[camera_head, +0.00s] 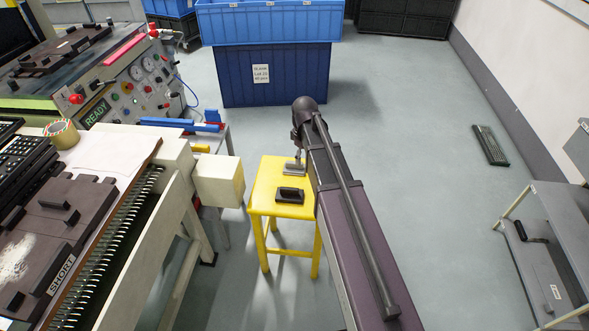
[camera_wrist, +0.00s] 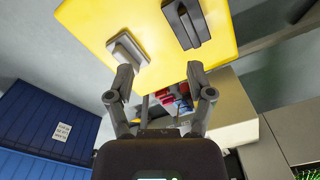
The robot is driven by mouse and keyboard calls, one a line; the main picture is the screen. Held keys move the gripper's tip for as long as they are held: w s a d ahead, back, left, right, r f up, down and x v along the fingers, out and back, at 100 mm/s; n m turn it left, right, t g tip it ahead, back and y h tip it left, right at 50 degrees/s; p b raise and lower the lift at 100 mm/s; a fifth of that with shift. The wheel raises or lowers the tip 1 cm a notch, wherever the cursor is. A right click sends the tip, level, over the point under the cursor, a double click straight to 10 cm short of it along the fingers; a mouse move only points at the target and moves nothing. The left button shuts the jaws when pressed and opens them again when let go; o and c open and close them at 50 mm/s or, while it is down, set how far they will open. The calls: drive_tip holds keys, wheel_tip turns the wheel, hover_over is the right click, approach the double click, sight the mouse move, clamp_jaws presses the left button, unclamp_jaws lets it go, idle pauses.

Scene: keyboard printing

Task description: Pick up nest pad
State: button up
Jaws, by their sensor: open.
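No label marks a nest pad, so I cannot tell for sure which piece it is. A small black block with a raised part (camera_head: 290,195) lies on the yellow stool (camera_head: 268,207); it also shows at the top of the wrist view (camera_wrist: 186,24). A grey piece (camera_head: 294,169) lies behind it on the stool, seen left of it in the wrist view (camera_wrist: 127,49). A brown plate with raised blocks (camera_head: 68,225) lies on the left bench. My gripper (camera_wrist: 160,76) is open and empty beside the stool top, its left finger near the grey piece. The head view mostly hides it behind my arm.
The left bench (camera_head: 113,160) stands close to the stool, with a cream block (camera_head: 218,180) jutting between them. A printing machine (camera_head: 120,85) stands at back left. Blue crates (camera_head: 275,85) stand behind. A grey shelf (camera_head: 545,255) is at right. The floor between is mostly clear.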

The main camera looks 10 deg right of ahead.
drive_tip(key=w+n, duration=0.5)
drive_tip(key=w, duration=0.5)
drive_tip(key=shift+w+d+f+n, duration=0.25)
drive_tip(key=shift+w+d+n, duration=0.05)
drive_tip(key=shift+w+d, duration=0.1)
drive_tip(key=shift+f+b, duration=0.15)
drive_tip(key=shift+b, duration=0.2)
drive_tip(key=b, duration=0.8)
hover_over(294, 166)
drive_tip(key=d, duration=0.2)
wheel_tip(294, 166, down, 8)
drive_tip(key=shift+w+a+f, duration=0.1)
drive_tip(key=shift+f, duration=0.05)
drive_tip(key=shift+f+b, duration=0.15)
drive_tip(key=shift+b, duration=0.15)
drive_tip(key=shift+w+a+f+b, duration=0.1)
drive_tip(key=shift+a+f+b, duration=0.05)
drive_tip(key=shift+f+b, duration=2.3)
clamp_jaws()
